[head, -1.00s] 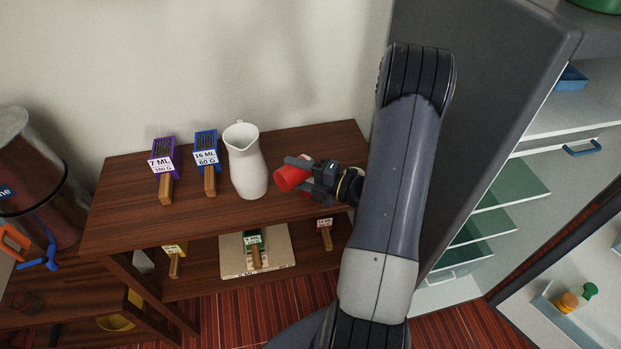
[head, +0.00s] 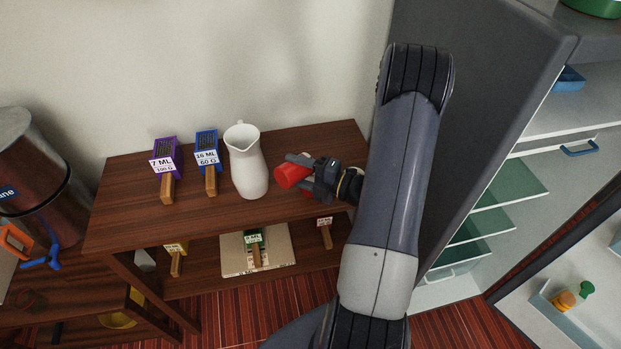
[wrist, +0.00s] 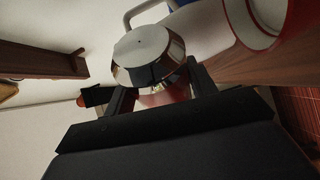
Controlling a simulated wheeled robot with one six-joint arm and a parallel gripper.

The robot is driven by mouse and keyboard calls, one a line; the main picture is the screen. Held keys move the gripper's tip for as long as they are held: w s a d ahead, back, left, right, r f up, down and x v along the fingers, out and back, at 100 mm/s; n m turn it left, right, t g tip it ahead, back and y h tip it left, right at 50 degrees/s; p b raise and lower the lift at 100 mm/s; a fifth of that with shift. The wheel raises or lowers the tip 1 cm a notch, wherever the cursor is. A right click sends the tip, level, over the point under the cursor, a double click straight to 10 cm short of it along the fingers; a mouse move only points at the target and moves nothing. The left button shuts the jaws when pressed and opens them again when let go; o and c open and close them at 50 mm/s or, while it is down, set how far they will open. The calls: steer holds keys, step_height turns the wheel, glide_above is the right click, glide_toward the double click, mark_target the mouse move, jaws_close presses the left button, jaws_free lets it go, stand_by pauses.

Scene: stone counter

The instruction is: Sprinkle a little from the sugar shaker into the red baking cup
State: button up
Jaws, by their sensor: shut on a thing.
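My gripper (head: 300,175) is shut on the sugar shaker, above the right part of the wooden shelf's top. In the wrist view, the shaker's shiny metal lid (wrist: 150,55) stands out beyond the fingers, with part of a reddish body below it. In the head view a red rounded shape (head: 290,176) shows at the fingers; the gripper hides much there, and I cannot clearly separate shaker and cup.
A white jug (head: 246,165) stands just left of my gripper on the shelf top (head: 130,215). A tall grey cabinet (head: 480,90) rises on the right.

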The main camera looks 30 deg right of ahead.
steer(key=shift+d+r+m+p, duration=0.15)
steer(key=shift+r+m+p, duration=0.15)
steer(key=shift+m+p, duration=0.3)
stand_by(1.2)
steer(key=f+n+b, duration=0.1)
steer(key=f+b, duration=0.1)
steer(key=b, duration=0.1)
steer(key=f+n+b, duration=0.1)
steer(key=b, duration=0.1)
steer(key=shift+a+f+n+h, duration=0.25)
steer(key=shift+n+h, duration=0.05)
steer(key=shift+r, duration=0.5)
steer(key=shift+r+p, duration=0.1)
steer(key=shift+p, duration=0.2)
steer(key=shift+n+g, duration=0.3)
